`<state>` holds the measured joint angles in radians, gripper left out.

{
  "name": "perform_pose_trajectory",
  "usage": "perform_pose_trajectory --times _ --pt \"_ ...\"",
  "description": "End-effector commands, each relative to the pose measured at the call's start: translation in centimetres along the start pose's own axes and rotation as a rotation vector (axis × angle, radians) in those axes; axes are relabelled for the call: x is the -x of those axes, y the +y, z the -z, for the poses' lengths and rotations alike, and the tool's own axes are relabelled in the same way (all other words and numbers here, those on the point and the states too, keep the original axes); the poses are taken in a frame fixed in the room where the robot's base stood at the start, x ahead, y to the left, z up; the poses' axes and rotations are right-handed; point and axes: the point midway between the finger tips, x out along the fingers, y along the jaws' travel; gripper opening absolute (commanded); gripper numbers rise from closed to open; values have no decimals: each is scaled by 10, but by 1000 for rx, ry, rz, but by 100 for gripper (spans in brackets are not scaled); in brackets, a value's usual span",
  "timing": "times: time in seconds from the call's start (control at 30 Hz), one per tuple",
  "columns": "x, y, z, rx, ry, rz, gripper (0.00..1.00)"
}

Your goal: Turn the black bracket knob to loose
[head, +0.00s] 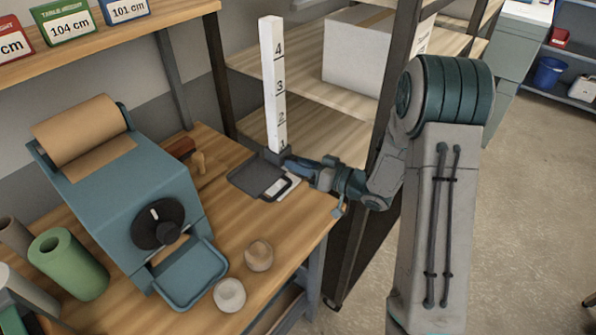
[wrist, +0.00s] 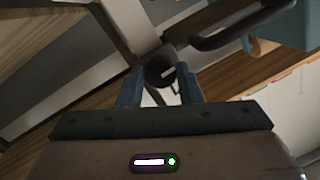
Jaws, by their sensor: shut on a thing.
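The black bracket knob (wrist: 158,70) shows in the wrist view as a round black cap with a white mark pointing right and slightly up. My gripper (wrist: 160,84) has one blue finger on each side of it and is shut on it. In the head view my gripper (head: 290,163) reaches in from the right to the foot of the white numbered post (head: 272,85). There the dark bracket (head: 273,155) meets the post, above a dark grey tray (head: 252,181). The knob itself is hidden by my gripper in the head view.
A blue paper dispenser (head: 125,205) with a larger black dial (head: 158,222) stands to the left on the wooden bench (head: 225,225). A shelf rack (head: 303,67) stands close behind my gripper.

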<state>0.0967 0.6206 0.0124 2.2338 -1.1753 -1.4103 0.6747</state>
Motion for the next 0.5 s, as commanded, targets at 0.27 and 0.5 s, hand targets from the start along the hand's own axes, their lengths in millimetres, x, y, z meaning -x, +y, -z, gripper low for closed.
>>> perform_pose_trajectory --times 0.27,0.5 --pt "0 1 -1 151 -19 -16 9" --pt "0 0 0 156 -21 -17 9"
